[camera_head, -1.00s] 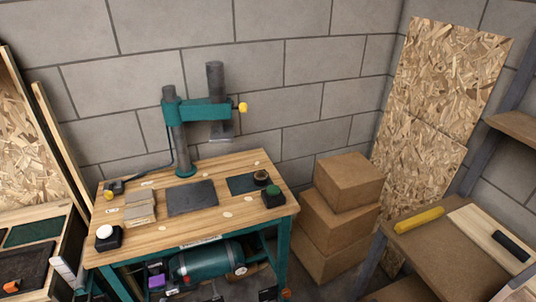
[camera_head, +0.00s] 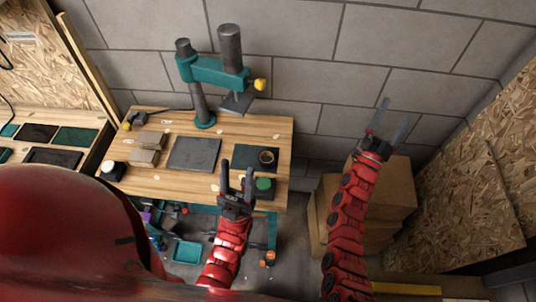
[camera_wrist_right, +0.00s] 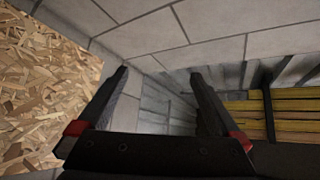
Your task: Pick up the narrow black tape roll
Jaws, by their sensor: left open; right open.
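The narrow black tape roll appears to be the small dark ring with a brownish centre (camera_head: 268,157), lying on a dark green mat (camera_head: 246,154) at the right of the wooden workbench (camera_head: 206,126). My left gripper (camera_head: 237,172) is open and empty, in front of the mat in the head view, left of the roll and apart from it. My right gripper (camera_head: 394,112) is open and empty, raised up at the right over the cardboard boxes. The right wrist view also shows its two spread fingers (camera_wrist_right: 159,73) with nothing between them. The roll is not in that view.
A black box with a green button (camera_head: 264,185) sits just in front of the roll. A teal press (camera_head: 214,72) stands at the bench's back. A dark plate (camera_head: 194,153), wooden blocks (camera_head: 147,148) and a white-topped box (camera_head: 112,169) lie further left. Stacked cardboard boxes (camera_head: 397,190) stand right.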

